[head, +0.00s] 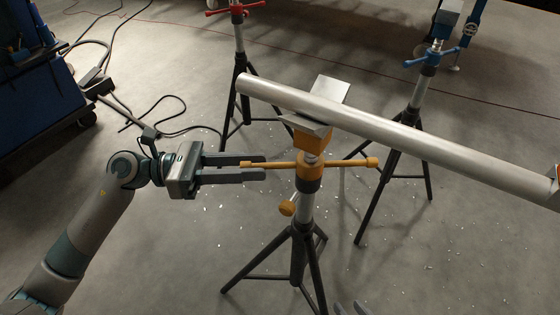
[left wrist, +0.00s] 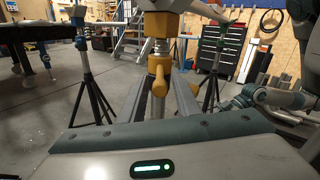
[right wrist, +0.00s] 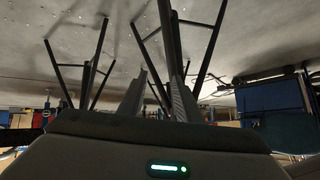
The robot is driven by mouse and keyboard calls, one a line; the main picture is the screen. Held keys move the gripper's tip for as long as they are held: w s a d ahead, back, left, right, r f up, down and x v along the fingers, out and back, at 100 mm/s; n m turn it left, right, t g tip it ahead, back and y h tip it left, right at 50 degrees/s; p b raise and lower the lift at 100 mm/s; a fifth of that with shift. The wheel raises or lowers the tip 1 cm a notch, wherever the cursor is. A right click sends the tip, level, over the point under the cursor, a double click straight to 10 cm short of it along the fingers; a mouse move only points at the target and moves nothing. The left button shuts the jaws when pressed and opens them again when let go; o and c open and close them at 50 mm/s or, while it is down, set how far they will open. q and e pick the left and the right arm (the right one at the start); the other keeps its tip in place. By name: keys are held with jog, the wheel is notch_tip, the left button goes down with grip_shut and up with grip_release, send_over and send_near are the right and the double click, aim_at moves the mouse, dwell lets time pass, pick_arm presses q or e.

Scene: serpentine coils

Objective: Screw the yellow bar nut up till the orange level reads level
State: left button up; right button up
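The yellow bar nut (head: 308,165) sits on the threaded post of a black tripod stand (head: 299,255), its long bar running left to right. Above it a yellow head with a grey V-shaped cradle (head: 305,124) sits under the long metal pipe (head: 400,136). My left gripper (head: 266,168) is open, with its fingers on either side of the bar's left part. In the left wrist view the bar's knobbed end (left wrist: 158,78) shows between the spread fingers; contact cannot be told. My right gripper (head: 350,308) is low at the bottom edge, open and empty in the right wrist view. I cannot make out the orange level's reading.
A red-handled stand (head: 237,60) stands behind the pipe's left end, and a blue-handled stand (head: 428,62) behind its middle. A blue cabinet (head: 40,85) and black cables (head: 150,105) are at the left. Small white bits lie scattered on the grey floor.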

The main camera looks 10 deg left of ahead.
aim_at(296, 165)
pick_arm(q)
jog(key=shift+w+d+p, duration=0.1)
jog(key=shift+w+d, duration=0.1)
jog(key=shift+d, duration=0.8)
jog(key=shift+w+d+p, duration=0.15)
jog(key=shift+w+d, duration=0.1)
jog(key=shift+d, duration=0.75)
jog(key=shift+w+d+p, duration=0.1)
jog(key=shift+w+d, duration=0.1)
jog(key=shift+d, duration=0.8)
jog(key=shift+c, duration=0.3)
grip_shut()
